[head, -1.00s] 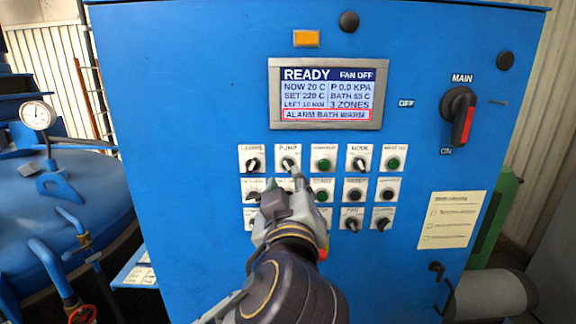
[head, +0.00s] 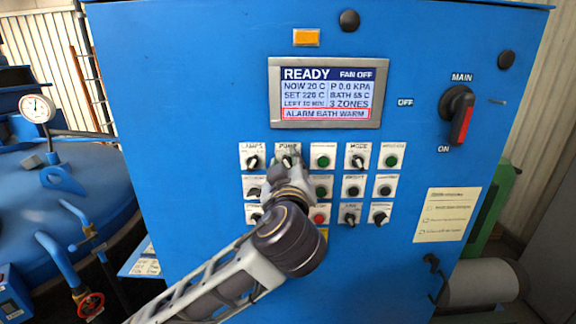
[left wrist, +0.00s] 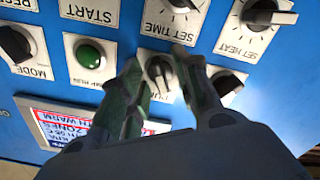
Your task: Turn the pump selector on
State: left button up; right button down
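The pump selector is a small dark knob with a pale pointer on a white plate labelled PUMP (head: 287,148), in the top row of the blue panel. In the left wrist view, which is upside down, the knob (left wrist: 160,70) lies between my two fingertips. My left gripper (head: 294,163) is at the panel, just over this plate, and hides part of the knob in the head view. In the left wrist view its fingers (left wrist: 158,66) are apart, one on each side of the knob; I cannot tell whether they touch it. My right gripper is not in view.
The screen (head: 326,93) reads READY, FAN OFF and ALARM BATH WARM. Other knobs and buttons sit close around, including a green button (left wrist: 89,54) beside the pump selector. A large red-and-black MAIN switch (head: 460,115) is at right. A blue vessel with a gauge (head: 37,108) stands left.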

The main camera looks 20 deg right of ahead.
pick_arm(q)
grip_shut()
